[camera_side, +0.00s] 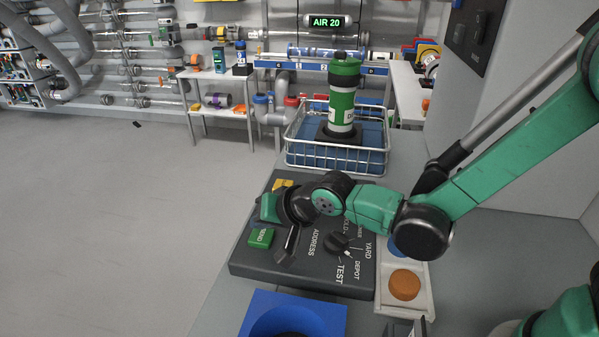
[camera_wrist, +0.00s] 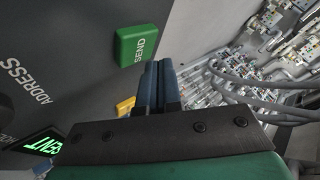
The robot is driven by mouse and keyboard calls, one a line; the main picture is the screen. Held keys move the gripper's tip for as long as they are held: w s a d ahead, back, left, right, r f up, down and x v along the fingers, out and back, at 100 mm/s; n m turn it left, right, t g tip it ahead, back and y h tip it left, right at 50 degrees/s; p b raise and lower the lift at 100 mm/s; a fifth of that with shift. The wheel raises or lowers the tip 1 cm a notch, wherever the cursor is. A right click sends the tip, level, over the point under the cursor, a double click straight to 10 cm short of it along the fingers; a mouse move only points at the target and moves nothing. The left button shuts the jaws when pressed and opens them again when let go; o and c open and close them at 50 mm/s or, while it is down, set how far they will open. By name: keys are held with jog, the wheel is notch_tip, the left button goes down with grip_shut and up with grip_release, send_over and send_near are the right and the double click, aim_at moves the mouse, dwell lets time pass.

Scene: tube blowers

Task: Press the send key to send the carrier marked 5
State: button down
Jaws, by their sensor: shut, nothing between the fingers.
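The green send key (camera_side: 260,238), lettered SEND, sits at the left of a dark control panel (camera_side: 262,267). It shows large in the wrist view (camera_wrist: 138,45). Height above the panel is hard to judge. In the side view my fingertips are hard to make out around my green hand. A green carrier (camera_side: 342,98) with a white band stands upright in the wire basket (camera_side: 335,164); I cannot read its number.
The panel has a dark address knob (camera_side: 338,243) with TEST, DEPOT and YARD labels. A lit green display (camera_wrist: 45,145) seems to read SENT. A yellow part (camera_wrist: 125,106) lies near my fingers.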

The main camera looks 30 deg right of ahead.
aim_at(265, 238)
jog(key=shift+r, duration=2.5)
jog(key=shift+s+d+r, duration=0.1)
jog(key=shift+d+r, duration=0.05)
jog(key=shift+d, duration=0.2)
jog(key=s+d+r+n+h, duration=0.1)
jog(key=s+d+n, duration=0.1)
jog(key=s+d, duration=0.3)
jog(key=s+d+r+n+g+h, duration=0.1)
jog(key=s+d+n+h, duration=0.1)
jog(key=s+d, duration=0.4)
jog(key=d, duration=0.5)
jog(key=shift+s+r+n+g, duration=0.2)
jog(key=shift+r+n+g, duration=0.1)
jog(key=shift+r+n, duration=0.1)
